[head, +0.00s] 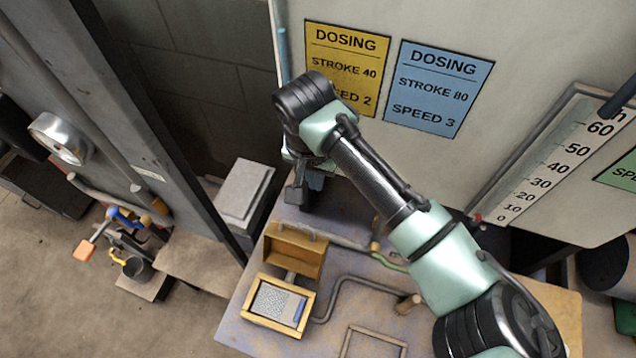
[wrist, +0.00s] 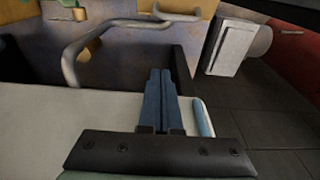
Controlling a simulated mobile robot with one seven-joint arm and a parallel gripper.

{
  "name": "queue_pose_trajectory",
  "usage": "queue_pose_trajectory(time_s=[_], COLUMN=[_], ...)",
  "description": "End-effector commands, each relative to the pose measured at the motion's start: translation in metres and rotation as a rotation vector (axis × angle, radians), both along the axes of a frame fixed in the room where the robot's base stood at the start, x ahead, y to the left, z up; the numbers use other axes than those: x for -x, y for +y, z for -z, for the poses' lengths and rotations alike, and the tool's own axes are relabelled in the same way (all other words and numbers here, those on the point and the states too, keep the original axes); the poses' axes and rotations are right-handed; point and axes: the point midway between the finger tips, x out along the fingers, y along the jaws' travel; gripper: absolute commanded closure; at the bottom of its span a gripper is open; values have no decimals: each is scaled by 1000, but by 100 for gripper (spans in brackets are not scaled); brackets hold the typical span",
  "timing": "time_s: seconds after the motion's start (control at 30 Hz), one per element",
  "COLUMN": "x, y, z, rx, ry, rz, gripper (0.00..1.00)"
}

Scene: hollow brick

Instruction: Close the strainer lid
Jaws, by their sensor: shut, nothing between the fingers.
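The strainer (head: 278,303) is a yellow-framed box with a grey mesh inside and a blue piece at its right side. It sits on the worktop in the head view. Its tan lid (head: 295,257) stands raised at the strainer's back edge, so the strainer is open. My gripper (head: 297,194) is up and behind the lid, apart from it, beside the white panel. In the wrist view my gripper's blue-grey fingers (wrist: 160,80) are together with nothing between them. I cannot make out the strainer for sure in the wrist view.
Grey pipes (head: 345,282) run right of the strainer; a bent pipe (wrist: 105,35) shows ahead of the fingers. The white panel (head: 530,60) with dosing signs stands behind the worktop (head: 240,338). A grey box (head: 244,188) stands to the left.

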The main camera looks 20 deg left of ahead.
Motion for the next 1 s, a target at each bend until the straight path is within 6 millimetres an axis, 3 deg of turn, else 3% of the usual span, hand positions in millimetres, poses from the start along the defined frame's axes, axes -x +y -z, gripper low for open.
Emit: queue_pose_trajectory(time_s=[0.17, 0.6, 0.7, 1.0], x=[-2, -14, 0, 24], y=[-1, -1, 0, 1], z=[18, 99, 89, 89], rx=[3, 3, 1, -1], ry=[4, -1, -2, -1], rz=[2, -1, -4, -1], gripper=[100, 100, 100, 100])
